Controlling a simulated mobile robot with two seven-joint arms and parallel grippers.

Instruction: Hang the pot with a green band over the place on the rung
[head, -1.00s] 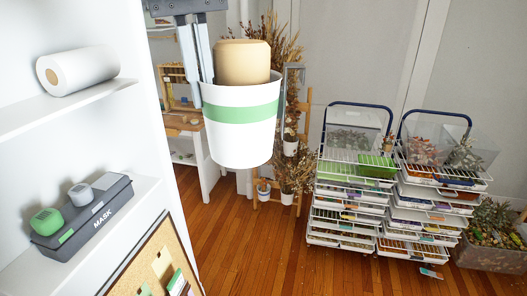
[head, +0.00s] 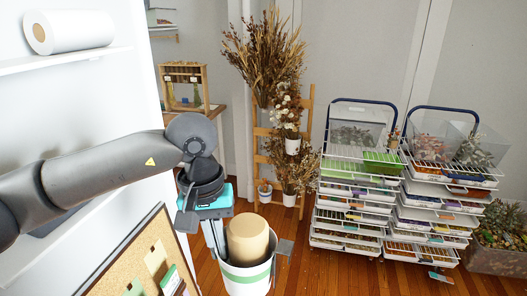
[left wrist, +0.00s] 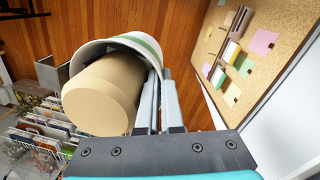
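The white pot with a green band (head: 246,279) is at the lower middle of the head view, with a beige cylinder (head: 248,240) inside it. My left gripper (head: 221,250) points down and is shut on the pot's rim. The left wrist view shows the fingers (left wrist: 160,90) close together at the rim of the pot (left wrist: 139,42). A grey hook-like piece (head: 284,248) shows at the pot's right side. A wooden ladder (head: 308,125) with rungs stands behind, apart from the pot; dried plants hide much of its rungs. My right gripper is not in view.
White pots (head: 292,146) with dried plants hang on the ladder. Wire drawer carts (head: 345,215) stand to its right. A white shelf unit (head: 75,62) and a cork board (head: 135,262) are at the left. Wooden floor (head: 318,275) is free in front of the ladder.

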